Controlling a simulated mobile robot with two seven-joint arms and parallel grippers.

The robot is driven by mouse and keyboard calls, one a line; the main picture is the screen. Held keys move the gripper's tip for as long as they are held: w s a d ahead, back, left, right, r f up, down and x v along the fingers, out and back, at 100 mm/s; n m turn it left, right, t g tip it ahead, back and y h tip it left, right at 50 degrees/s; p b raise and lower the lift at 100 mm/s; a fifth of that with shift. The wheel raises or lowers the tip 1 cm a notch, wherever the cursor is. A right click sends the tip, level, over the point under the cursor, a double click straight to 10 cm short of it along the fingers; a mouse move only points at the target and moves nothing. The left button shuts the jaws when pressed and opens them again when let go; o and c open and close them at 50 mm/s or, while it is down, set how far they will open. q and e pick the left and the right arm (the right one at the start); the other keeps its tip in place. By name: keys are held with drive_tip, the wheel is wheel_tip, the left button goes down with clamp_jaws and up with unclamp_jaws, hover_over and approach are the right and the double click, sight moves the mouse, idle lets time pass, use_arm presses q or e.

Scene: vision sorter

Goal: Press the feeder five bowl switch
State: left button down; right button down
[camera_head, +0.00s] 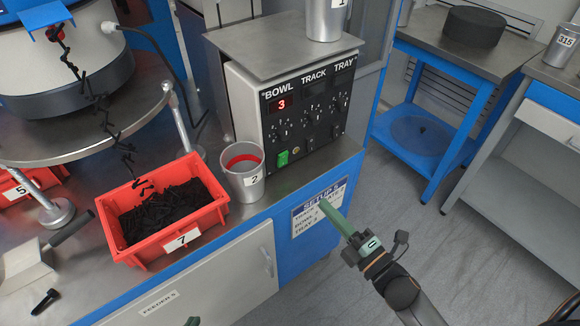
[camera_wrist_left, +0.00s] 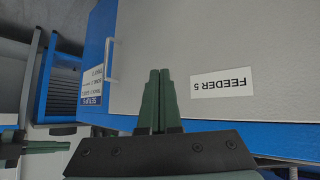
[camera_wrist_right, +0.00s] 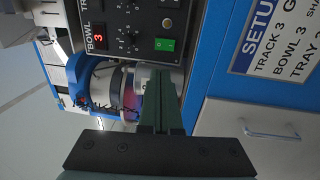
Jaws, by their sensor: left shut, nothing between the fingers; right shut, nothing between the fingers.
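The control box (camera_head: 300,110) of the feeder stands on the bench, with columns marked BOWL, TRACK and TRAY. The BOWL column has a red display (camera_head: 282,103) reading 3 and a green rocker switch (camera_head: 282,159) at its bottom. In the right wrist view, the green switch (camera_wrist_right: 165,44) is beyond and above the fingertips. My right gripper (camera_head: 329,206) is shut and empty, below and right of the box, apart from it. My left gripper (camera_wrist_left: 160,72) is shut and empty before the cabinet door labelled FEEDER 5 (camera_wrist_left: 223,82); only small green parts show at the head view's bottom edge.
A metal cup marked 2 (camera_head: 243,180) stands just left of the switch. A red bin marked 7 (camera_head: 183,240) holds black parts. Another metal cup (camera_head: 327,20) stands on the box. A SETUP 5 card (camera_head: 319,208) is on the blue cabinet side.

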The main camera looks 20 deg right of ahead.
sight(282, 158)
drive_tip(key=shift+s, duration=0.1)
drive_tip(key=x, duration=1.4)
drive_tip(key=shift+r, duration=0.1)
